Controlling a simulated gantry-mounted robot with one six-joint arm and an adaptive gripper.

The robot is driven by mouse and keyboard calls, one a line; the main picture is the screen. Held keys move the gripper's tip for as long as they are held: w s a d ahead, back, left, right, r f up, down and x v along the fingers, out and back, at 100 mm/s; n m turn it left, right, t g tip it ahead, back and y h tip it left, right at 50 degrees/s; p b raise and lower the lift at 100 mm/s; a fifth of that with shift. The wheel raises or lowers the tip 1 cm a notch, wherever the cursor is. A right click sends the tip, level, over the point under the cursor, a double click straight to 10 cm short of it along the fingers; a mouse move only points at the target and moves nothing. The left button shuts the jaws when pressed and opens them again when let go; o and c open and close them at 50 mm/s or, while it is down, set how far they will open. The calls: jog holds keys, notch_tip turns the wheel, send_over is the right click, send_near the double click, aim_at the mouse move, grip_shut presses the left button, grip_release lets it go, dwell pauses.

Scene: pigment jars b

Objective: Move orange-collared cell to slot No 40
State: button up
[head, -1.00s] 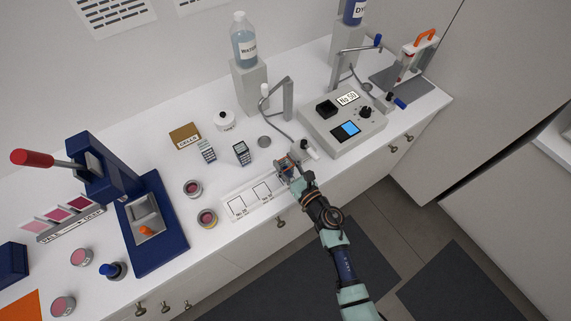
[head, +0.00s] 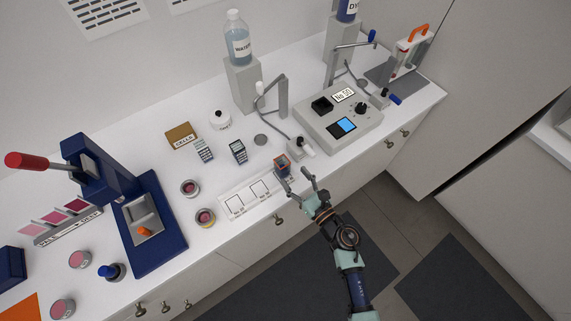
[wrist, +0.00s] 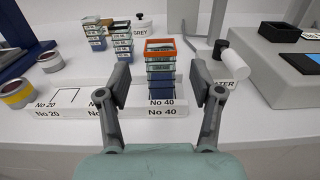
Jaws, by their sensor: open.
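The orange-collared cell (head: 282,166) stands upright at the right end of the white slot strip (head: 222,206). In the wrist view the cell (wrist: 160,68) shows its orange rim on top and banded pale and blue sides, directly behind the label No 40 (wrist: 162,112). It appears to stand in that slot; its base is partly hidden by the strip's front. My gripper (head: 296,181) is open and empty, in front of the cell and apart from it. In the wrist view my fingers (wrist: 161,84) frame the cell left and right with clear gaps.
Two dark cell stacks (head: 239,152) (head: 204,150) stand behind the strip. A grey device (head: 340,120) reading No 50 is to the right. A white-capped nozzle (wrist: 235,64) stands close right of the cell. Pigment jars (head: 205,218) and a blue press (head: 150,225) are left.

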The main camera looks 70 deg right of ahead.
jog(key=v, duration=0.4)
jog(key=shift+s+a, duration=0.1)
jog(key=shift+s, duration=0.1)
jog(key=w+a+r+m+g+h, duration=0.1)
jog(key=w+r+m+h, duration=0.1)
jog(key=w+r+m, duration=0.65)
jog(key=w+r+m+g+h, duration=0.1)
jog(key=w+r+m+h, duration=0.15)
jog(key=r+m, duration=1)
jog(key=w+a+m+t+y, duration=0.1)
jog(key=w+a+m+y, duration=0.25)
jog(key=a, duration=0.45)
jog(key=w+a+m+y, duration=0.3)
jog(key=w+a+y, duration=0.15)
jog(key=a, duration=0.35)
jog(key=a+m+y, duration=0.1)
jog(key=a+y, duration=0.6)
jog(key=a, duration=0.9)
jog(key=shift+s+a+r+g, duration=0.2)
jog(key=shift+s+r+g, duration=0.05)
jog(key=shift+s+g, duration=0.15)
